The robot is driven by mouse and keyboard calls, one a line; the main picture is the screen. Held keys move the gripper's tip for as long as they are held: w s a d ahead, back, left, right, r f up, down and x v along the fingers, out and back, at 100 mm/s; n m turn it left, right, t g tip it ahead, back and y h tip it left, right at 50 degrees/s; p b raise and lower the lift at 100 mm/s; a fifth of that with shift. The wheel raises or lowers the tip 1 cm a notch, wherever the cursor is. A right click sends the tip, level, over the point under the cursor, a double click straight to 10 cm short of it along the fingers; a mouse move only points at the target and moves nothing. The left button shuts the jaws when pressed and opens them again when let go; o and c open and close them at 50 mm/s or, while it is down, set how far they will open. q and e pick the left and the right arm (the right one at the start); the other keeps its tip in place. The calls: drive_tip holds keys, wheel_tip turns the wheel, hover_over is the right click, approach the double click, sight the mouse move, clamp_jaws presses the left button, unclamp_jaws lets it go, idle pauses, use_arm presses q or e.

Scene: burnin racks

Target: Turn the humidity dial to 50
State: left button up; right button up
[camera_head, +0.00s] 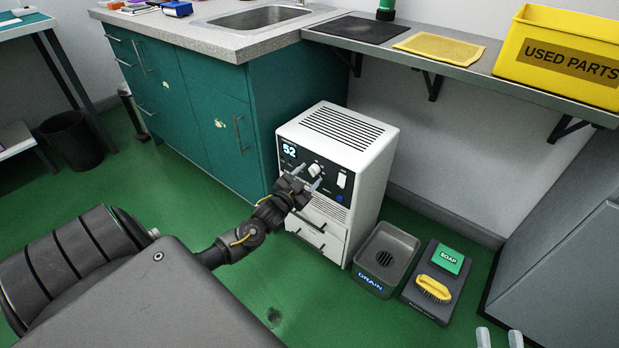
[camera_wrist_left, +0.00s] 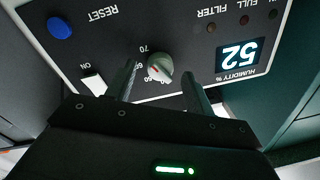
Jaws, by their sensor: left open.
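My left gripper (camera_head: 308,177) is at the panel, open, with one finger on each side of the dial in the left wrist view (camera_wrist_left: 159,85). Gaps show between dial and fingers there. The dial scale is partly hidden by a finger. My right gripper (camera_head: 499,339) shows only two spread fingertips at the bottom edge, empty.
On the panel are a blue reset button (camera_wrist_left: 60,27) and a white ON switch (camera_wrist_left: 94,84). A grey drain tray (camera_head: 361,278) and a dark mat (camera_head: 416,294) with soap and a yellow brush stand right of the machine. Green cabinets (camera_head: 215,120) stand behind it. Floor in front is clear.

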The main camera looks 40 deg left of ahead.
use_arm(q)
drive_tip(key=shift+w, duration=0.5)
use_arm(e)
drive_tip(key=shift+s+a+r+y, duration=0.1)
drive_tip(key=shift+s+r+y, duration=0.05)
drive_tip(key=shift+r+y, duration=0.2)
